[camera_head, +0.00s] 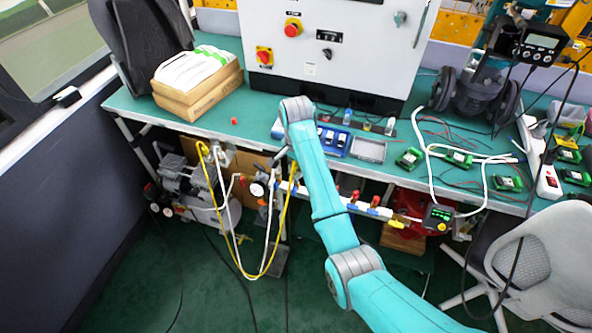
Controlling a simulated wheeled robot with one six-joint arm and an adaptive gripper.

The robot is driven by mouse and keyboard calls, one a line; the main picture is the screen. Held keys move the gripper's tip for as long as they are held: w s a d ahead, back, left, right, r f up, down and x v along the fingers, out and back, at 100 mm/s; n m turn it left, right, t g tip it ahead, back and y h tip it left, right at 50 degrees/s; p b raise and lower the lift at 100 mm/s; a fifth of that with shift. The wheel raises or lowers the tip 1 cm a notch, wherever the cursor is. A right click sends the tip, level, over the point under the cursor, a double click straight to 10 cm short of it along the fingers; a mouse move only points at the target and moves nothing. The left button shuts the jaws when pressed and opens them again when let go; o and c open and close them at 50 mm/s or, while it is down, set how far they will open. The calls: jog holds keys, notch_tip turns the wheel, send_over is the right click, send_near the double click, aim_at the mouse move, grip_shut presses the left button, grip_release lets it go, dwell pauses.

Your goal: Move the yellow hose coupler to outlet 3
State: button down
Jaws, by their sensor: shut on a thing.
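My gripper (282,157) is small and dark in this view, below the teal wrist, just under the front edge of the bench. It is shut at the upper right end of the yellow hose (246,274). The yellow coupler at that end is mostly hidden by the gripper and too small to make out. The hose hangs in a loop from the equipment at the left. A pale manifold pipe (334,204) with several red-handled valves (375,201) runs to the right below the bench edge. My arm covers part of it. Outlet numbers cannot be read.
The green bench (222,118) stands above the manifold, with a blue tray (333,141) and circuit boards near its edge. A compressor (190,182) and white hoses are at left. A grey chair (523,256) is at right. The front floor is mostly clear.

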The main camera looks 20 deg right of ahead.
jog(key=shift+r, duration=1.5)
